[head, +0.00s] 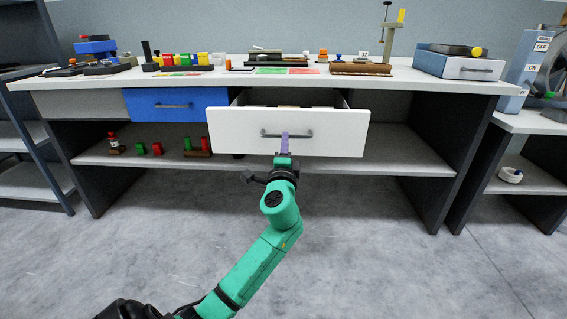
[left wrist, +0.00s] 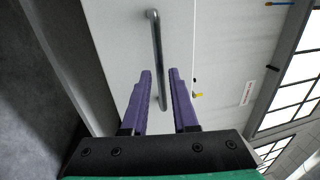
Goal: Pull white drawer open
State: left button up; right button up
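The white drawer (head: 340,140) stands partly out from under the bench top, and a strip of its inside shows behind the front. Its grey bar handle (head: 270,134) is at the middle of the front. My left gripper (head: 284,138) is at the handle, its purple fingers reaching the bar. In the left wrist view the handle (left wrist: 157,45) runs between the two fingers (left wrist: 160,73), which stand apart with a gap on each side of the bar, so the gripper looks open around it. My right gripper is not in view.
A shut blue drawer (head: 165,104) is left of the white one. The bench top (head: 215,77) holds blocks, tools and a small white drawer box (head: 455,66). A lower shelf (head: 380,158) carries small coloured parts at left. The floor (head: 390,270) in front is clear.

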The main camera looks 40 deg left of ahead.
pick_arm(q)
jog(key=v, duration=1.1)
